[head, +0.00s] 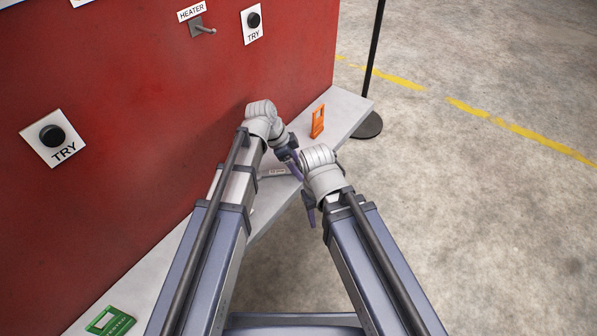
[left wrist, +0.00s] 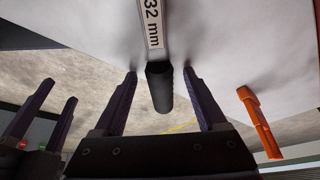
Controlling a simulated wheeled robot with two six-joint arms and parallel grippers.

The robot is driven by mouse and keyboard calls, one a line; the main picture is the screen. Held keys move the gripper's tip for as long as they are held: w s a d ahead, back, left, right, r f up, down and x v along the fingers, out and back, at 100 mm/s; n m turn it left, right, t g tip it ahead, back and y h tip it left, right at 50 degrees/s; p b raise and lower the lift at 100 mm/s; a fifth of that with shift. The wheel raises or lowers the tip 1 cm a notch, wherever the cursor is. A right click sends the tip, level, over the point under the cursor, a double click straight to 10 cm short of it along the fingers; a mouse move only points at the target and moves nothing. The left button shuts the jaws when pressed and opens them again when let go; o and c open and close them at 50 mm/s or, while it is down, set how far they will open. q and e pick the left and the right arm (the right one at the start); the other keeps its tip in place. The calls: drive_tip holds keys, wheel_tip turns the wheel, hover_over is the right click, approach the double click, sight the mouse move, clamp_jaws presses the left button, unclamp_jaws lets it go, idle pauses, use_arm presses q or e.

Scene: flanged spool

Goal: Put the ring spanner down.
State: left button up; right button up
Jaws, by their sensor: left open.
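The ring spanner (head: 272,173) lies on the pale shelf in the head view, partly hidden by my left gripper. In the left wrist view its shank (left wrist: 152,25) carries a "32 mm" label, and its dark handle end (left wrist: 160,88) points toward the camera. My left gripper (left wrist: 160,75) is open, with one finger on each side of the handle end and a visible gap to both. It shows in the head view (head: 294,165) at the shelf's front edge. My right gripper (left wrist: 60,91) is beside it, its fingers apart and empty. The spanner's ring is hidden.
An orange piece (head: 318,121) stands on the shelf (head: 345,108) beyond the grippers. A green piece (head: 110,321) lies at the near end. The red panel (head: 120,120) rises behind the shelf. A black post (head: 373,70) stands past the far end.

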use_arm(q)
drive_tip(key=shift+c, duration=0.2)
clamp_jaws()
idle(0.3)
idle(0.8)
